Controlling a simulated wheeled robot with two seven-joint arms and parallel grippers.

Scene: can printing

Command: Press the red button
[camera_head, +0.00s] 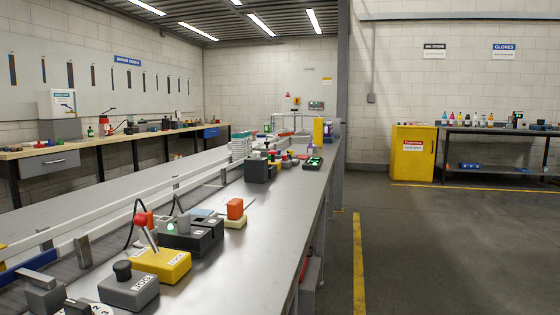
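Neither of my grippers shows in the head view. A yellow box (162,264) with a printed label stands on the near end of the metal bench, with a tilted metal lever ending in a red ball knob (140,219). An orange-red block-like piece (235,208) sits on a pale yellow base (235,222) behind it to the right. A grey box (128,290) with a black knob on top stands in front of the yellow box. I cannot tell for sure which red part is the button.
A dark machine (190,236) with cables stands behind the yellow box. The long metal bench (270,235) has bare room along its right side. Farther back stand a dark box (258,171) and several small items. A yellow cabinet (413,153) stands across the open floor.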

